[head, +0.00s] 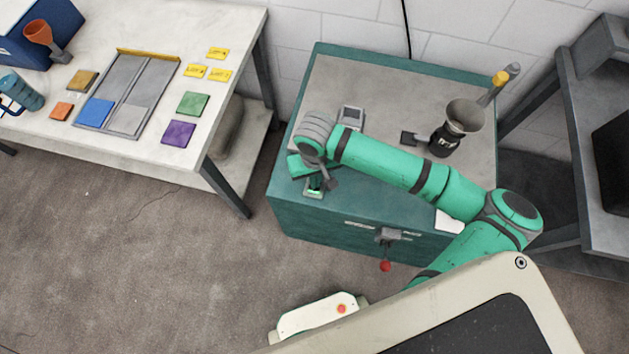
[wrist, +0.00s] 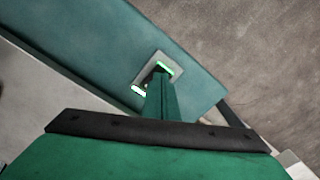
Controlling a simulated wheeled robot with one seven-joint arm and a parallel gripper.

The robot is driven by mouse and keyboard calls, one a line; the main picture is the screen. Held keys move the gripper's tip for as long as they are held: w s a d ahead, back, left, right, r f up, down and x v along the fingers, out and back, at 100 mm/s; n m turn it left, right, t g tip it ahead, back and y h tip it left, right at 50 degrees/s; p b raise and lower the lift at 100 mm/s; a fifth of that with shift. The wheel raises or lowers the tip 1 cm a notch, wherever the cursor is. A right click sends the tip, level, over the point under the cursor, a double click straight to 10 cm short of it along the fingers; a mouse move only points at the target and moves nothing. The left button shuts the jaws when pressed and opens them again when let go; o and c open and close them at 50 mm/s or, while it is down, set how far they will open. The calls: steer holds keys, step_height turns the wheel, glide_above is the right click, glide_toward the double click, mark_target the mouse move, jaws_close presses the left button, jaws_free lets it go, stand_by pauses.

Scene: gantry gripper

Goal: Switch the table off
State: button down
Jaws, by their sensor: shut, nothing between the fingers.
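The table (head: 310,225) is a teal cabinet with a grey top. A small switch plate (head: 313,193) with a green lit part sits on its teal front border. In the wrist view the switch plate (wrist: 175,67) is a grey square with green lit and white marks. My gripper (head: 327,184) is at the plate; its shut fingers (wrist: 160,75) overlap the plate's middle and hide part of the switch. I cannot tell whether they touch it. A lever with a red knob (head: 385,266) hangs on the table's front.
On the table stand a grey device (head: 351,117) and a black grinder with a funnel (head: 450,133). A white table (head: 70,140) with a tray and coloured squares is at left, a dark bench (head: 600,150) at right.

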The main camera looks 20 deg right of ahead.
steer(key=shift+f, duration=0.35)
stand_by(0.3)
step_height(320, 180, up, 7)
stand_by(0.9)
stand_by(0.5)
